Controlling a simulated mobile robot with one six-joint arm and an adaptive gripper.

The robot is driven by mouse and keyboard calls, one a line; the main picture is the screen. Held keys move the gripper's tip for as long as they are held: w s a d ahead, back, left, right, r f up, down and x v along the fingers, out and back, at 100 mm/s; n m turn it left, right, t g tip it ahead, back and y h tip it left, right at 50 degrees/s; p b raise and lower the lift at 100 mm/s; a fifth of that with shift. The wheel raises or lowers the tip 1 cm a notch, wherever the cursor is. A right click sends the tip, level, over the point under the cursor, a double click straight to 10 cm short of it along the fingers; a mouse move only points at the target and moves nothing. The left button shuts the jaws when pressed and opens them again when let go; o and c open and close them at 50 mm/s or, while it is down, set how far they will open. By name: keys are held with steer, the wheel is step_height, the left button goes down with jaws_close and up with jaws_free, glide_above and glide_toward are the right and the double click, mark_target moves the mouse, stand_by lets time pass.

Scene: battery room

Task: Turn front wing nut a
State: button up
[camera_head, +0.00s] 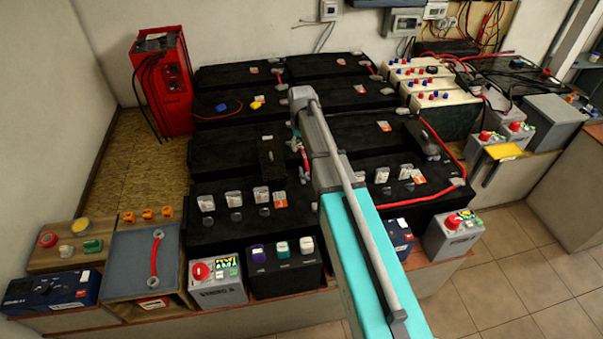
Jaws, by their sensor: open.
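My grey and teal arm reaches from the bottom right of centre to its grey wrist end over the middle of the black battery bank. My gripper's fingers cannot be made out; the arm hides what lies beneath. Two dark raised bars stand on the batteries, the left bar (272,158) left of my arm and the right bar (424,140) right of it. A small light fitting shows on the left one, but I cannot tell whether it is a wing nut. No part can be surely identified as front wing nut a.
A red charger (160,85) stands behind left. Along the front edge are a grey box with a red knob (215,280), a black box with coloured caps (285,268) and a grey panel with a red cable (140,265). Cream batteries (440,105) stand right. Tiled floor (500,270) is clear.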

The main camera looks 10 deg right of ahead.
mark_target(302, 172)
steer(key=shift+f+b, duration=5.85)
steer(key=shift+f, duration=0.25)
jaws_close()
